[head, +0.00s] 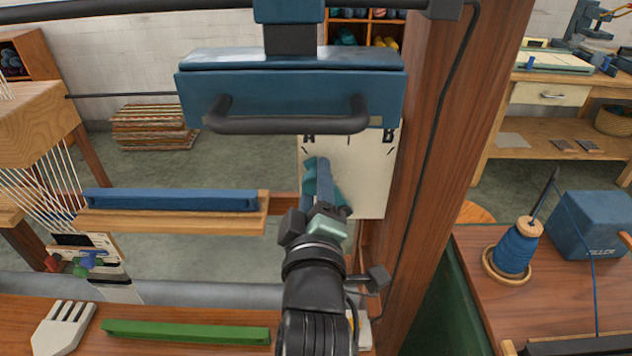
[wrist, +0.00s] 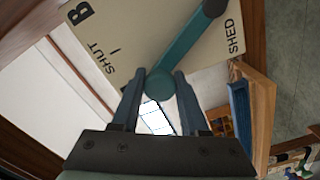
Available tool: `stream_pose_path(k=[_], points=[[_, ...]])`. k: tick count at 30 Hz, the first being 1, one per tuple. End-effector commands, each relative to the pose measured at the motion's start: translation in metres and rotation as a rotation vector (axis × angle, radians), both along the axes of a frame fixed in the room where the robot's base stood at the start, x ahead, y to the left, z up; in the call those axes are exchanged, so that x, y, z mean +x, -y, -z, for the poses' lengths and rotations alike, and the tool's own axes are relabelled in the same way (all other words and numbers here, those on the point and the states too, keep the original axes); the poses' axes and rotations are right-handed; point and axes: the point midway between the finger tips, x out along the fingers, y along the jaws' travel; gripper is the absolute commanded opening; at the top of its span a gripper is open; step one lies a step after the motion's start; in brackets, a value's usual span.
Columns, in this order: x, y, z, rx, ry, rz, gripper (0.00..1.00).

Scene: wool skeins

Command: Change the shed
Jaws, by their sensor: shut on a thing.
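A cream panel (head: 371,185) marked A and B hangs beside the wooden post. The wrist view shows it (wrist: 187,25) with the words SHUT and SHED and the letter B. A teal lever (wrist: 186,42) crosses the panel from a dark pivot to a round knob (wrist: 158,84). The lever lies off the SHUT mark, on the side away from B. My gripper (wrist: 160,82) is shut on the knob. In the head view my gripper (head: 318,210) is at the lever (head: 311,178), whose pivot is hidden; letter A is not visible in the wrist view.
A blue beam with a dark handle (head: 290,122) hangs above. A thick wooden post (head: 430,140) stands close right. A blue bar (head: 170,199) lies on a wooden ledge to the left. A green bar (head: 185,332) and white comb (head: 62,328) lie in front. Blue yarn (head: 516,248) stands right.

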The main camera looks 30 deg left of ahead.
Motion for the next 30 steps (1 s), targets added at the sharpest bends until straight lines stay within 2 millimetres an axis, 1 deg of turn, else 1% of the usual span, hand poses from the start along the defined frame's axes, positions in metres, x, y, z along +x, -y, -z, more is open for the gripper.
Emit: stream_pose_path(k=[1,3,6,15,19,23,30], points=[[0.0,0.0,0.002,-0.001,-0.005,0.001,0.46],[0.0,0.0,0.002,0.0,-0.004,0.0,0.58],[0.0,0.0,0.001,0.0,-0.003,0.001,0.73],[-0.001,0.001,0.001,0.001,-0.002,0.0,0.73],[-0.009,0.006,0.002,0.002,-0.003,0.0,0.73],[-0.026,0.018,0.003,0.002,-0.004,0.001,0.73],[-0.07,0.048,0.003,0.001,-0.005,0.002,0.73]])
